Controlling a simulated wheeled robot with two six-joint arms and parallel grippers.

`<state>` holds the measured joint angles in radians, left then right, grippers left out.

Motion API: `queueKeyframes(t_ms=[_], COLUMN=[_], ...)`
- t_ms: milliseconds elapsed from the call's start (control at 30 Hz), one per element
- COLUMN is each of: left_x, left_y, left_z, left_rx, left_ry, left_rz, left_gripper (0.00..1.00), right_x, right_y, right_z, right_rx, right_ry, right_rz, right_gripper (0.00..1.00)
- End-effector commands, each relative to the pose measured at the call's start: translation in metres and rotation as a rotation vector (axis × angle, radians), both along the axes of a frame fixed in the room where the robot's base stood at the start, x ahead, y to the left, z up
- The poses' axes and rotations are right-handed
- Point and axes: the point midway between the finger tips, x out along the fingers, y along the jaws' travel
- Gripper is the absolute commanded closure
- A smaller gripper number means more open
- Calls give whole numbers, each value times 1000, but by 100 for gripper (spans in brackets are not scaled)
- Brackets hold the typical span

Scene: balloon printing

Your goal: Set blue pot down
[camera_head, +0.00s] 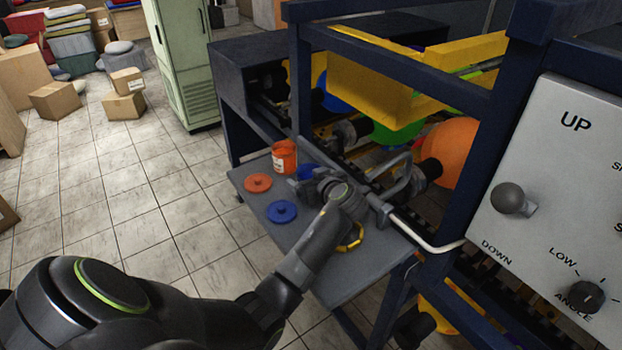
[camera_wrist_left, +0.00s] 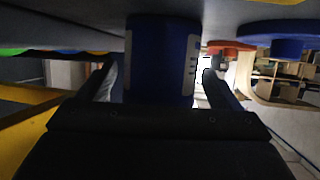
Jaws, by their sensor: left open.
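The blue pot (camera_head: 308,172) is on the grey side table, mostly hidden behind my left gripper (camera_head: 312,188) in the head view. In the left wrist view, which looks upside down, the blue pot (camera_wrist_left: 160,60) fills the space between the two fingers of my left gripper (camera_wrist_left: 160,82). The fingers are open, one on each side of the pot, with a narrow gap showing. The pot's base meets the table surface at the top of that view. My right gripper is not in view.
An orange pot (camera_head: 284,157) stands behind the gripper on the table (camera_head: 340,284). An orange lid (camera_head: 258,182) and a blue lid (camera_head: 282,211) lie at the table's left side. The machine's dark blue frame (camera_head: 300,85) and a grey handle (camera_head: 395,178) are close on the right.

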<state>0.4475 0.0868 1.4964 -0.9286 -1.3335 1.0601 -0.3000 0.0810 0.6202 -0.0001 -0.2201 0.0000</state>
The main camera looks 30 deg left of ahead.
Motion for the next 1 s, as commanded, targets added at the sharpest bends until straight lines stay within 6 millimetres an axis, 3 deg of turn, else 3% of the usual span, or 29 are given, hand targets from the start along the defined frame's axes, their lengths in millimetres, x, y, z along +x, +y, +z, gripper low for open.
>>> queueKeyframes(t_ms=[267, 700, 1000], left_x=[-1, -42, -56], left_y=[-3, -70, -93], left_z=[4, 32, 47], left_rx=[-1, -6, -1], left_ry=[-1, -3, 0], left_rz=[-1, -1, 0], left_gripper=[15, 15, 15], right_x=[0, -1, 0], right_y=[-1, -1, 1], right_z=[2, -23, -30], right_rx=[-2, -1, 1], right_ry=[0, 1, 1], right_rz=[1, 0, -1], right_gripper=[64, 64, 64])
